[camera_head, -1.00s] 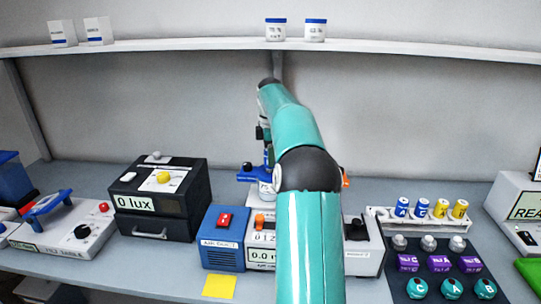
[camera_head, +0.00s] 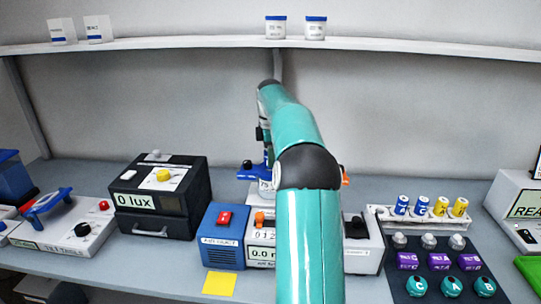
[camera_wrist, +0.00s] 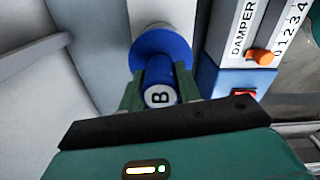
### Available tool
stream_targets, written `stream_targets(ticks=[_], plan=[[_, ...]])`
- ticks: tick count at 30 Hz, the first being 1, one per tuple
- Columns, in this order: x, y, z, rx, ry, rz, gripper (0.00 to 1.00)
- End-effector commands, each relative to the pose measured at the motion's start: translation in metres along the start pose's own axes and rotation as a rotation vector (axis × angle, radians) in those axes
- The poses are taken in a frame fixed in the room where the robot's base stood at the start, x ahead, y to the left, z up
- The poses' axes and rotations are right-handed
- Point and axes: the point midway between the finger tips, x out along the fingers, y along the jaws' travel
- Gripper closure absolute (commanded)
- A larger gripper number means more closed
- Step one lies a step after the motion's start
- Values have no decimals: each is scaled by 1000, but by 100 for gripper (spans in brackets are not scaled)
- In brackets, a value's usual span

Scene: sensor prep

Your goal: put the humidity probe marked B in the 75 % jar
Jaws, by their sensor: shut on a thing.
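In the wrist view, my gripper (camera_wrist: 160,84) is shut on a blue probe (camera_wrist: 160,92), whose white end label reads B. Just beyond the probe is a wide blue disc (camera_wrist: 160,52) with a white round body (camera_wrist: 152,12) past it. I cannot tell if the probe touches the disc or is seated in it.
A blue box with a red switch (camera_head: 222,238) and a white instrument (camera_head: 365,245) flank my arm. A black lux box (camera_head: 160,200) stands left. At right are a white rack (camera_head: 385,217) with blue and yellow cylinders and a dark tray (camera_head: 440,240) of several fittings.

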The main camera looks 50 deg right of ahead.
Motion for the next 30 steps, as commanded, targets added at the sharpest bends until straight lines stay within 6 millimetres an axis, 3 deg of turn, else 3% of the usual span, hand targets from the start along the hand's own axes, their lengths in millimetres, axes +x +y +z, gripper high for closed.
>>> stream_targets(ticks=[23, 24, 27, 30], plan=[[6, 0, 0, 0, 0, 0, 91], [6, 0, 0, 0, 0, 0, 61], [6, 0, 0, 0, 0, 0, 41], [6, 0, 0, 0, 0, 0, 41]])
